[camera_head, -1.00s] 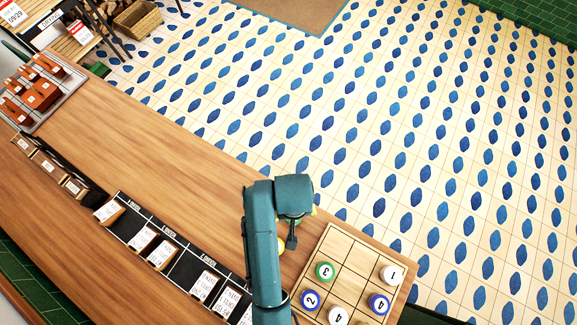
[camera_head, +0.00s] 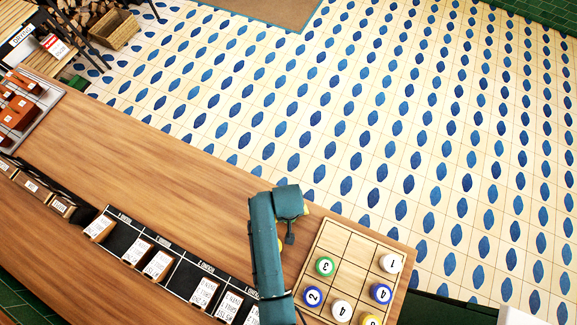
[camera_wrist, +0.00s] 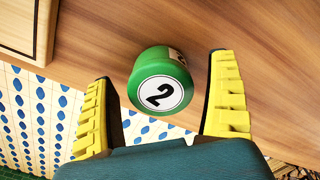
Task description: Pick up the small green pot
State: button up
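A small green pot (camera_wrist: 150,64) with a white disc marked 2 sits on the wooden counter in the wrist view. My gripper (camera_wrist: 162,70) is open, with one yellow finger on each side of the pot. Gaps show between the pot and both fingers. In the head view, my arm hides this pot, and only bits of yellow finger show at my gripper (camera_head: 292,232). Another green-ringed pot (camera_head: 325,266), marked 3, stands in a cell of the wooden grid board in the head view.
The wooden grid board (camera_head: 346,244) holds several numbered pots, white, blue and yellow, just right of my gripper. A black strip with order cards (camera_head: 157,265) runs along the counter. The tray of orange blocks (camera_head: 48,98) is far left. The counter's middle (camera_head: 130,165) is clear.

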jog(key=c, duration=1.3)
notch_tip(320, 180, up, 10)
jog(key=shift+r+p, duration=0.1)
jog(key=shift+p, duration=0.3)
jog(key=shift+c, duration=0.2)
